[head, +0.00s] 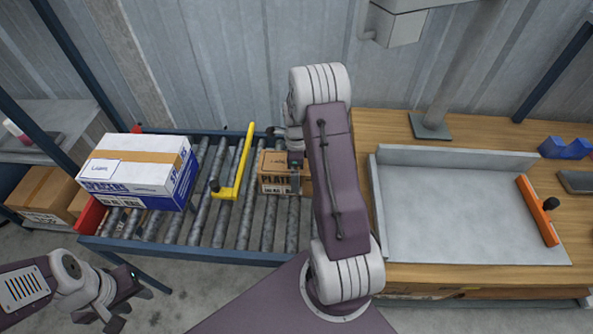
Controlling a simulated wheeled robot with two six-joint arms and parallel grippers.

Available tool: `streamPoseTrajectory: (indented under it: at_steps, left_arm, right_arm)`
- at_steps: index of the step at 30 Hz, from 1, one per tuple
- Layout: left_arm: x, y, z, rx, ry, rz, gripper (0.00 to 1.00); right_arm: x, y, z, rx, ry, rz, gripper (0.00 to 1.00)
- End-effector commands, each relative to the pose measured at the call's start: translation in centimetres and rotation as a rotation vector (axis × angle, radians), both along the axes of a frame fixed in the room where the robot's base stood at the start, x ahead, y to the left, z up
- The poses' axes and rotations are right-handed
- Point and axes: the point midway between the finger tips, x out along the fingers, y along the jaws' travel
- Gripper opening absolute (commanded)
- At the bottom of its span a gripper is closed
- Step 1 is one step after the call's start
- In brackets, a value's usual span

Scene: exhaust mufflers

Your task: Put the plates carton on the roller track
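The plates carton (273,183) is a small brown box with "PLATE" lettering and a pale label on top. It sits at the right end of the roller track (225,253), right of a yellow bar. My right arm covers the carton's right side. My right gripper (295,172) points down at the carton, and a dark finger shows against its front. The rest of that gripper is hidden, so I cannot tell whether it grips. My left gripper (133,304) is at the lower left, in front of the track, with its fingers apart and empty.
A white and blue carton (138,170) stands on the track's left end. The yellow bar (238,170) crosses the rollers. A wooden bench (480,132) with a grey tray (465,215) and orange bar (537,212) is on the right. Brown boxes (45,192) sit on a left shelf.

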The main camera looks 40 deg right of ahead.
Motion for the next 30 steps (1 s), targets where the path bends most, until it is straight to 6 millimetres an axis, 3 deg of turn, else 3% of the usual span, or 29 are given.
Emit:
streamPoseTrajectory:
  at_steps: [12,17,23,26,30]
  left_arm:
    - [0.0,0.0,1.0,0.0,0.0,0.0,0.36]
    - [0.0,0.0,1.2,0.0,0.0,0.0,0.36]
    - [0.0,0.0,1.1,0.0,0.0,0.0,0.36]
    - [0.0,0.0,1.1,0.0,0.0,0.0,0.36]
    - [0.0,0.0,1.1,0.0,0.0,0.0,0.36]
  right_arm:
    - [0.1,-0.1,9.8,-0.002,-0.006,0.0,1.0]
    - [0.1,0.0,11.6,-0.001,-0.003,0.0,1.0]
    - [-0.1,0.5,12.0,0.0,-0.002,0.045,1.0]
    - [-1.0,3.6,12.2,-0.004,-0.015,0.327,1.0]
    - [-4.6,10.3,12.3,-0.026,-0.047,1.054,1.0]
